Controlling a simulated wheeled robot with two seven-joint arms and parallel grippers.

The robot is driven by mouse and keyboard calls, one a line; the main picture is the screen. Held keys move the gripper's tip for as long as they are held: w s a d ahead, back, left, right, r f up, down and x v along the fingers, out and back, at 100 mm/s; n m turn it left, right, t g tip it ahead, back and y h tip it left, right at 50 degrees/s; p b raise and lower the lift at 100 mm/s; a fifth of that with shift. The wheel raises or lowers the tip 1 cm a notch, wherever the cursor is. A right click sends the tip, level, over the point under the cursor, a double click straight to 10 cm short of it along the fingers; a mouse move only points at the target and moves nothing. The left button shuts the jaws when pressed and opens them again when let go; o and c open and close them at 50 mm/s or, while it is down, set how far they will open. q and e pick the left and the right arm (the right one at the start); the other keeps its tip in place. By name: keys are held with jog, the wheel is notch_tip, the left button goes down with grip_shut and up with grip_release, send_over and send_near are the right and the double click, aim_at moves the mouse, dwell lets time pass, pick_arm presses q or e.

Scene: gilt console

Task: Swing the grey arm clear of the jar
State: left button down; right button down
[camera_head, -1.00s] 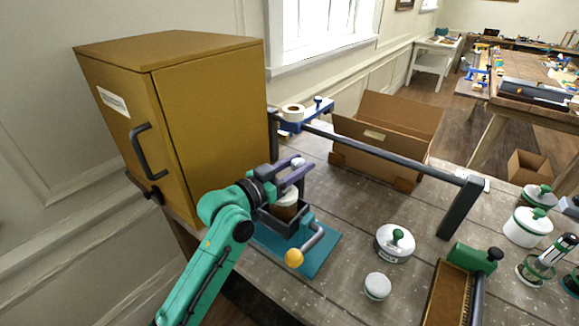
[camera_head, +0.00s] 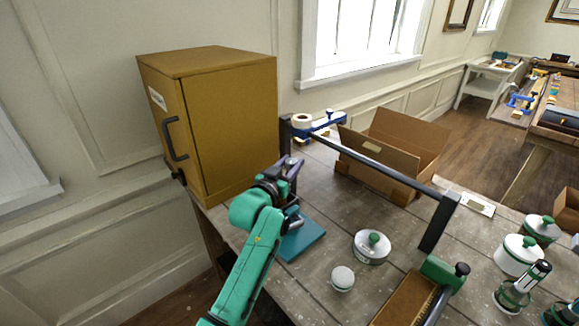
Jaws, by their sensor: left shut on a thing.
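My left gripper (camera_head: 283,178) reaches in from the left and is shut at the back of the small teal-based fixture (camera_head: 306,238) on the table. It seems to be shut on the grey arm, but the contact is mostly hidden behind my wrist. A grey part of the fixture (camera_head: 293,222) shows just right of my wrist. The jar in the fixture and the yellow knob are hidden behind my arm. My right gripper is not in view.
A mustard cabinet (camera_head: 232,125) stands behind left. A dark rail (camera_head: 375,168) crosses the table in front of an open cardboard box (camera_head: 385,157). A white green-knobbed pot (camera_head: 370,250) and a small white lid (camera_head: 342,279) stand right of the fixture.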

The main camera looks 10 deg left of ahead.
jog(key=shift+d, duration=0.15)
pick_arm(q)
jog(key=c, duration=0.7)
grip_release()
jog(key=shift+c, duration=0.2)
jog(key=o, duration=0.3)
jog(key=shift+w+d, duration=0.1)
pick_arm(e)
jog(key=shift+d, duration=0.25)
